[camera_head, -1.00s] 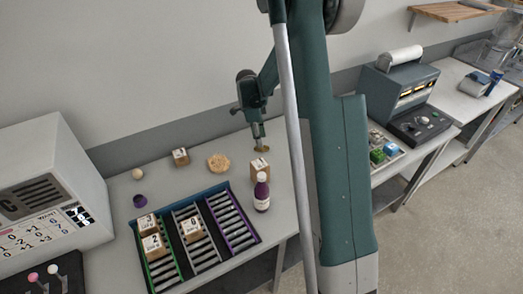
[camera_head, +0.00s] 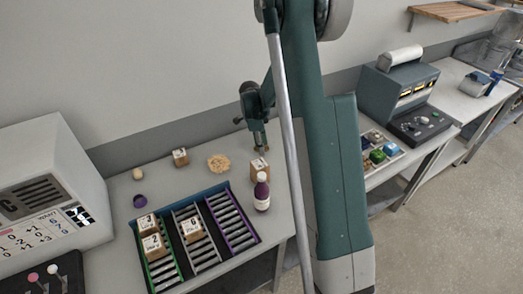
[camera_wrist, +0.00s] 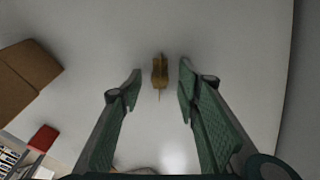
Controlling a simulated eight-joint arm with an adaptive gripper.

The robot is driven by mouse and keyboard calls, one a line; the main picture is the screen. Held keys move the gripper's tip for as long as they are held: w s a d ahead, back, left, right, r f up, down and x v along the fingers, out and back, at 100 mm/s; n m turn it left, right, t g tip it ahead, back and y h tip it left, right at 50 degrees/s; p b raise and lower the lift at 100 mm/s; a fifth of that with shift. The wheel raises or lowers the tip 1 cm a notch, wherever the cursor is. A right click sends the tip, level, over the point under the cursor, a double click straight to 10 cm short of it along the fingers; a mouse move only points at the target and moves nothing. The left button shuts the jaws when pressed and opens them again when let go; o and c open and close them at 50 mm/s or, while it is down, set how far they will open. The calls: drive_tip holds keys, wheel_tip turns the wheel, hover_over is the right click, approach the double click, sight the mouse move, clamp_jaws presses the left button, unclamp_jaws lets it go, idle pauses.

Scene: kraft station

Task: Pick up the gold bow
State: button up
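The gold bow (camera_wrist: 160,72) lies on the pale table in the wrist view, ahead of and between the two fingertips. My gripper (camera_wrist: 158,82) is open, with one green finger on each side of the bow's line and a gap to each. Nothing is held. In the head view my gripper (camera_head: 261,148) points down over the back right of the table, behind a small cardboard box. I cannot make out the bow clearly there; the gripper and box may hide it.
A cardboard box (camera_head: 260,169) and purple bottle (camera_head: 262,192) stand close in front of the gripper. The box also shows in the wrist view (camera_wrist: 25,78), near a red thing (camera_wrist: 43,137). A round tan piece (camera_head: 218,162) lies left. Colored racks (camera_head: 230,215) fill the front.

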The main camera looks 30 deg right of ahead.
drive_tip(key=c, duration=0.7)
drive_tip(key=shift+r, duration=0.15)
drive_tip(key=shift+r, duration=4.9)
